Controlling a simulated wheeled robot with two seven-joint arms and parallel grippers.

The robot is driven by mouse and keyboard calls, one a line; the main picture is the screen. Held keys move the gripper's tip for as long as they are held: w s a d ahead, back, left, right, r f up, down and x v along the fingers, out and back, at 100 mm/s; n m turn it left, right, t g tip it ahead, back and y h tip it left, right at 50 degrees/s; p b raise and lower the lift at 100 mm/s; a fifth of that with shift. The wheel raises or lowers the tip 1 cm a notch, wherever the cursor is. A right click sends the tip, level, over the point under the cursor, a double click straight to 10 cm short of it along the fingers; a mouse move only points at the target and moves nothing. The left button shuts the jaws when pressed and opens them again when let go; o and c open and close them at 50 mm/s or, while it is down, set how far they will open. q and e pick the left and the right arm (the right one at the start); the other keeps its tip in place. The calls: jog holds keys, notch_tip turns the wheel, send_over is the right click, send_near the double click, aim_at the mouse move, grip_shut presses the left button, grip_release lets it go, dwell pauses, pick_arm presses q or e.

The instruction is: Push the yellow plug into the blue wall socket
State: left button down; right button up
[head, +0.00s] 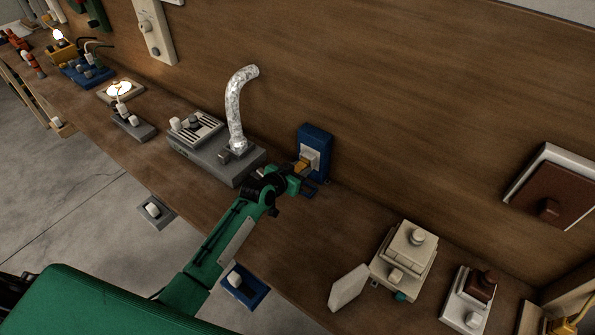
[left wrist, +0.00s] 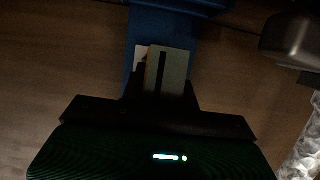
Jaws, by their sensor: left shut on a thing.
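The blue wall socket (head: 315,146) stands against the wooden back wall at the rear of the bench, with a pale face plate. My left gripper (head: 301,178) is right in front of it and shut on the yellow plug (head: 301,166). The plug is at the pale face of the socket; how deep it sits I cannot tell. In the left wrist view the plug (left wrist: 167,70) is between the dark fingers, pointing at the blue socket (left wrist: 178,20), with a bit of the pale plate beside it. My right gripper is not in view.
A grey heater unit (head: 215,150) with a silver duct (head: 236,105) stands just left of the socket. A beige device (head: 404,260) and a white device with a brown knob (head: 469,298) are at the right. The bench between socket and beige device is clear.

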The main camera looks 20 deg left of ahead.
pick_arm(q)
jog(key=c, duration=1.4)
grip_release()
jog(key=shift+w+r, duration=0.1)
jog(key=shift+r, duration=0.05)
jog(key=o, duration=0.4)
jog(key=shift+o, duration=0.2)
jog(key=shift+a, duration=0.1)
jog(key=shift+d, duration=0.2)
